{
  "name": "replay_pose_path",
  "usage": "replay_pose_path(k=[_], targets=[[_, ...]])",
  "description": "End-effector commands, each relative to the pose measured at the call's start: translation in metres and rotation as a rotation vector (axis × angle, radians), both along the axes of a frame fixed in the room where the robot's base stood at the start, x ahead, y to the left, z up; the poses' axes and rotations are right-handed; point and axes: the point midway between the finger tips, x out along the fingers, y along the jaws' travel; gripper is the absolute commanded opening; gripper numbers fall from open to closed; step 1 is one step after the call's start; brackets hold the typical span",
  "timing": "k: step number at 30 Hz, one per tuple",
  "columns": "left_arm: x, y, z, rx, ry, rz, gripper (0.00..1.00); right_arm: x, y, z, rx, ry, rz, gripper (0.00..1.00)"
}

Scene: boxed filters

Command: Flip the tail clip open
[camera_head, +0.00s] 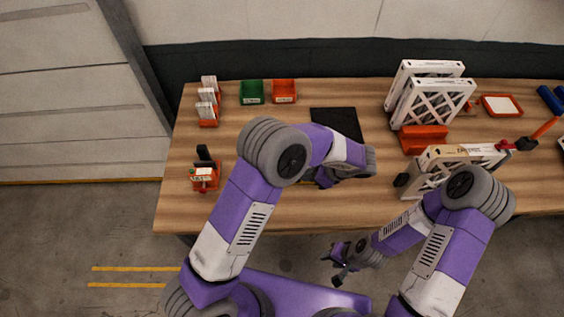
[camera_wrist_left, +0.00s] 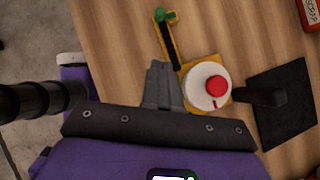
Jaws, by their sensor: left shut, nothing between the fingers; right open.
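In the left wrist view, a yellow tool with a white roll and red hub (camera_wrist_left: 209,87) lies on the wooden table. A black handle (camera_wrist_left: 262,96) extends from it toward a black mat. A narrow yellow arm with a dark strip (camera_wrist_left: 169,45) runs from it to a green end piece (camera_wrist_left: 163,15). I cannot tell which part is the tail clip or whether it is open. My left gripper (camera_wrist_left: 163,66) is shut and empty, close beside the roll. In the head view, my left gripper (camera_head: 318,181) is mostly hidden by its arm. My right gripper (camera_head: 338,264) is open, off the table's front edge.
The black mat (camera_head: 336,121) lies behind my left arm. Green (camera_head: 252,91) and orange (camera_head: 284,91) bins stand at the back left. An orange holder (camera_head: 204,180) is at the front left. White-framed filters (camera_head: 430,104) stand on the right. The table's left middle is clear.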

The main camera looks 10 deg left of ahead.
Motion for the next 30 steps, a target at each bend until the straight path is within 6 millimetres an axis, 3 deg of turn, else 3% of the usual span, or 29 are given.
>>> replay_pose_path(k=[14, 27, 30], targets=[[0.0, 0.006, -0.008, 0.0, 0.003, 0.002, 0.0, 0.0, 0.0, 0.001, 0.0, 0.001, -0.001, 0.43], [0.01, 0.06, -0.076, 0.0, 0.005, 0.004, 0.0, 0.0, 0.0, 0.01, 0.0, 0.0, 0.0, 0.43], [0.013, 0.075, -0.081, -0.001, 0.004, 0.005, 0.0, 0.0, 0.0, 0.014, 0.0, 0.001, -0.001, 0.43]])
